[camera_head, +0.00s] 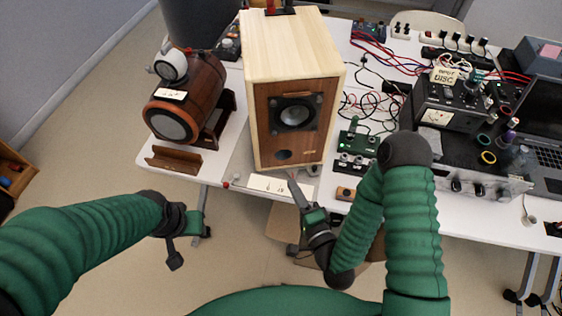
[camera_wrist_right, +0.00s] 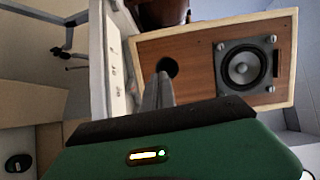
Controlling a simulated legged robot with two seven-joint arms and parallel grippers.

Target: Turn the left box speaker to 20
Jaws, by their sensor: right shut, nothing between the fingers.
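The box speaker (camera_head: 295,45) is a pale wooden cabinet with a brown front on the table. Its front carries a round driver and a lower dark hole. It lies sideways in the right wrist view (camera_wrist_right: 190,55). A white panel (camera_head: 265,184) with small marks stands below its front; it also shows in the right wrist view (camera_wrist_right: 115,70). No number is readable. My right gripper (camera_head: 294,184) is shut and empty, close by the panel; contact is unclear. My left gripper (camera_head: 174,258) hangs before the table's left end, apart from the speaker; its jaws are unclear.
A brown barrel-shaped speaker (camera_head: 205,90) stands left of the box speaker. A green circuit board (camera_head: 357,144), a dark meter box (camera_head: 445,112), cables and a laptop (camera_head: 545,125) crowd the table's right side. Open floor lies before the table's left end.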

